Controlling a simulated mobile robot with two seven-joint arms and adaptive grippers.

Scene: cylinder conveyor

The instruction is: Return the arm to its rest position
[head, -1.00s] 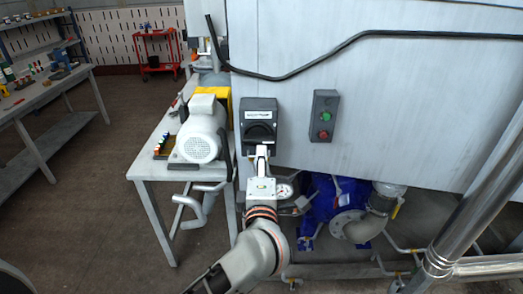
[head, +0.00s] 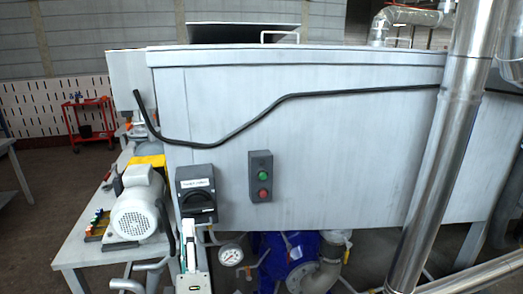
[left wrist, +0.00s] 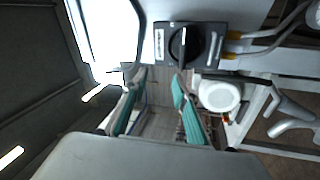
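My left gripper (head: 188,232) is in front of the lower edge of a dark grey switch box (head: 184,207) with a black rotary knob (head: 199,200), on the pale machine wall. In the left wrist view, my left gripper (left wrist: 156,82) has its two teal-padded fingers spread apart with nothing between them. The switch box (left wrist: 161,42) and its knob (left wrist: 183,45) lie beyond the fingertips there, apart from them. My right gripper is in neither view.
A white motor (head: 136,212) stands on a table (head: 75,250) at left. A green and red button box (head: 261,176) is right of the switch. A pressure gauge (head: 231,255) and blue pump (head: 287,262) sit below. A steel pipe (head: 440,150) rises at right.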

